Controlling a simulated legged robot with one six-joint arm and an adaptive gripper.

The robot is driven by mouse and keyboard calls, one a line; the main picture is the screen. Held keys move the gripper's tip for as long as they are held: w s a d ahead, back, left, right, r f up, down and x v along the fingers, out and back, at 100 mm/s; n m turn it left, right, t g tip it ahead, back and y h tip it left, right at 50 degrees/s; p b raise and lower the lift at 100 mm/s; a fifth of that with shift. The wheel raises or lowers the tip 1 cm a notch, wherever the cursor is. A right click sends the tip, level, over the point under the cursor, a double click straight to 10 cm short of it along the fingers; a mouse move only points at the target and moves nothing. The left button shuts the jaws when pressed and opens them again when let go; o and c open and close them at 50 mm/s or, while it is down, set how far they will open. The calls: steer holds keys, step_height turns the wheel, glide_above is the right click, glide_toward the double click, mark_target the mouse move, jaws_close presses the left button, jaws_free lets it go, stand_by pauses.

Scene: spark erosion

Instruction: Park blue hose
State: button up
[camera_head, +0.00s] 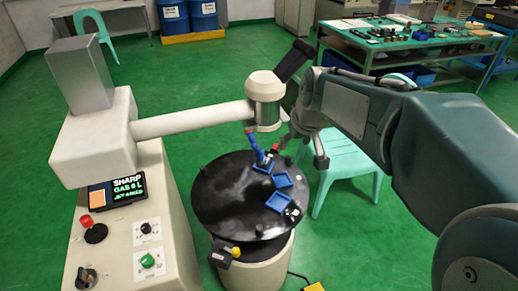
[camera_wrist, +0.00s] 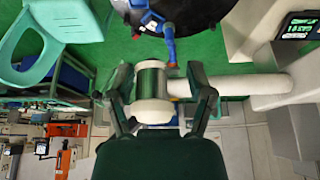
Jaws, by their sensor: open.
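The blue hose (camera_head: 255,144) is a short, jointed blue piece below the machine's head, over the far part of the round black table. It also shows in the wrist view (camera_wrist: 170,46), beyond my fingertips, with a small reddish end. My gripper (camera_head: 301,148) is open beside the machine's head, to the right of the hose and apart from it. In the wrist view, my two fingers (camera_wrist: 160,76) stand wide apart with the white and green head between them in the picture. I see nothing held. Any parking place for the hose cannot be made out.
The machine's head (camera_head: 265,100) hangs from a white horizontal arm (camera_head: 190,122) close to my gripper. Small blue trays (camera_head: 283,180) lie on the black table (camera_head: 222,190). A turquoise chair (camera_head: 350,163) stands behind right. The control cabinet (camera_head: 130,235) is at left. Green floor is open behind.

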steer(key=n, duration=0.2)
glide_toward(261, 150)
steer(key=w+f, duration=0.1)
steer(key=shift+g+y, duration=0.3)
steer(key=shift+y, duration=0.1)
steer(key=x, duration=1.1)
steer(key=shift+w+d+f, duration=0.15)
steer(key=shift+w+d, duration=0.05)
jaws_close()
